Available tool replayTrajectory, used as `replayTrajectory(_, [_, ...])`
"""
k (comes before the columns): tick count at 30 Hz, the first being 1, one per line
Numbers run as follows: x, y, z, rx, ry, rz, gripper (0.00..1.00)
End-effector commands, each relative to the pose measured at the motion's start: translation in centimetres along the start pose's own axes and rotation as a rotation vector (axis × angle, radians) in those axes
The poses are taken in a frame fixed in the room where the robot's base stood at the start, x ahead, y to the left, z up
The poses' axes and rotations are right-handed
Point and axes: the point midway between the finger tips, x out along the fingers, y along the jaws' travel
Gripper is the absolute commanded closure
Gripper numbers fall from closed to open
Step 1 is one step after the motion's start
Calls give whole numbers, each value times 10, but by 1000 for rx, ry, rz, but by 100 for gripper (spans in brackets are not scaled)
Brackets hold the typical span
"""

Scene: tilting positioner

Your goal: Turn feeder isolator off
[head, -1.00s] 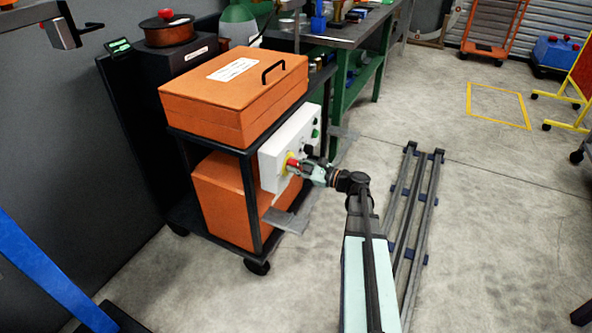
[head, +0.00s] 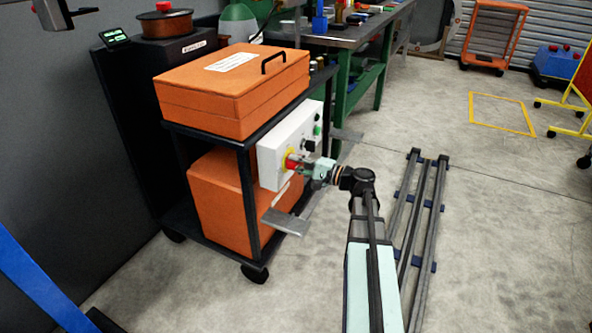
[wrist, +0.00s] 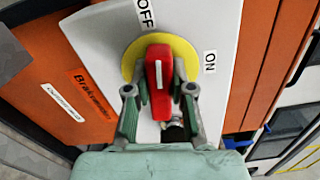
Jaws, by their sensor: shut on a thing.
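The feeder isolator is a red handle (wrist: 158,78) with a white stripe, on a round yellow plate (wrist: 186,52) on a pale panel (wrist: 97,30). In the wrist view the handle stands nearly upright. Its upper end points about toward the OFF label (wrist: 146,12), and the ON label (wrist: 210,62) is to the right. My gripper (wrist: 159,92) has one finger on each side of the handle and is shut on it. In the head view my gripper (head: 304,168) reaches the box's front from the right and covers part of the yellow plate (head: 288,162).
The white control box (head: 272,158) is on a black cart with an orange case (head: 225,100) on top. Other knobs and a green button (head: 317,130) are on the same panel. A grey flap (head: 287,222) juts out below. Floor around the rails (head: 425,210) is clear.

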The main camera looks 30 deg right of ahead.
Motion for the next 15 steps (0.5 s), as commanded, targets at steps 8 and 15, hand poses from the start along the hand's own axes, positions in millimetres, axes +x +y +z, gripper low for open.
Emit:
replayTrajectory(8, [1, 2, -1, -139, 0, -1, 100])
replayTrajectory(15, [1, 1, -1, -185, 0, -1, 100])
